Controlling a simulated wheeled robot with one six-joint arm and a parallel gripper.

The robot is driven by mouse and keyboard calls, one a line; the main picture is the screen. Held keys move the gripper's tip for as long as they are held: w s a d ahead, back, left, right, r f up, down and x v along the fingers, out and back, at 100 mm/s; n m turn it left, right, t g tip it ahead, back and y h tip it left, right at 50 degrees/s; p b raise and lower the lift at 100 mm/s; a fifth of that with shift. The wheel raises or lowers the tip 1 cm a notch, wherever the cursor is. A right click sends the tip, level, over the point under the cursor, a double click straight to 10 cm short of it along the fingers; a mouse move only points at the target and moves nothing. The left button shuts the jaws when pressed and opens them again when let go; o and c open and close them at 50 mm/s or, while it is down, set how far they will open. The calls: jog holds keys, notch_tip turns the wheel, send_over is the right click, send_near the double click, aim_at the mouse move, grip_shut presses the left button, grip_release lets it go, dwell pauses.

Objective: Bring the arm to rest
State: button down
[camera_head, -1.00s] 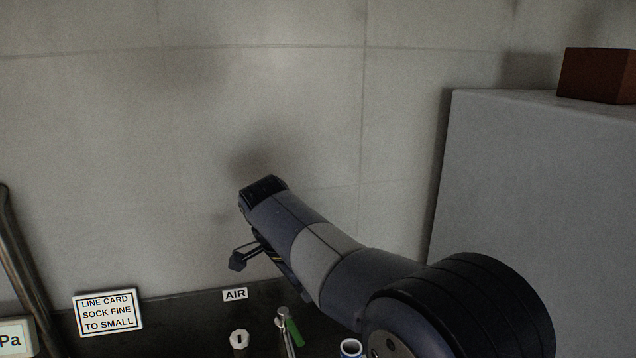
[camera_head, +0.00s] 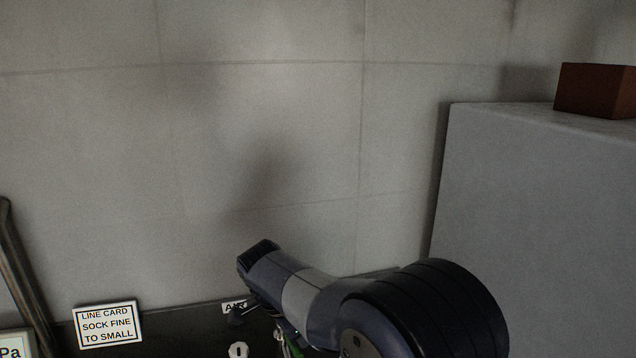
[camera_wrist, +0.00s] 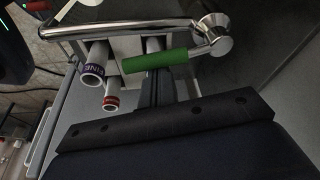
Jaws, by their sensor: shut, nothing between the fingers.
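My arm (camera_head: 312,305) reaches from the lower right toward the bench in the head view. My gripper (camera_wrist: 158,75) shows in the wrist view as dark fingers beyond a dark crossbar, shut and empty. In the head view only a small dark part of it shows beside the AIR label (camera_head: 233,307). In the wrist view a green-sleeved lever (camera_wrist: 155,60) on a steel pipe (camera_wrist: 120,28) crosses the line of the fingers. I cannot tell whether they touch.
Two pale tubes, one with a purple band (camera_wrist: 92,70) and one with a red band (camera_wrist: 111,102), lie left of the fingers. A line card (camera_head: 107,325) stands at the lower left. A grey cabinet (camera_head: 540,200) with a brown block (camera_head: 595,90) rises at right.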

notch_tip(320, 180, up, 8)
jog(key=r+b, duration=0.1)
jog(key=b, duration=0.1)
notch_tip(320, 180, down, 8)
jog(key=f+p, duration=0.1)
jog(key=p, duration=0.2)
jog(key=w+d+n+t+y+p, duration=0.1)
jog(key=w+d+n, duration=0.3)
jog(key=w+n, duration=0.2)
jog(key=shift+w+f, duration=0.35)
jog(key=shift+w, duration=0.05)
dwell(0.7)
